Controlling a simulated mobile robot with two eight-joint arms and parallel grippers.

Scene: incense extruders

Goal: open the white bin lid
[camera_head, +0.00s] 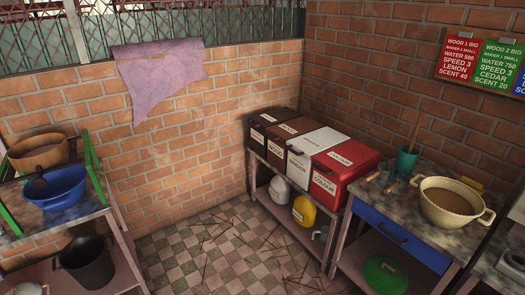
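The white bin (303,161) stands on a low bench in the back corner, third from the left in a row of bins. Its white lid (319,140) is down and looks shut. The front carries a label too small to read surely. The brown bin (281,147) is close on its left and the red bin (345,166) close on its right. Neither of my grippers is in view.
A black bin (265,123) ends the row. A white helmet-like object (280,189) and a yellow one (304,211) sit below. At right, a table holds a tan pot (449,203) and teal cup (405,160). The checkered floor (205,255) has scattered sticks, with open room.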

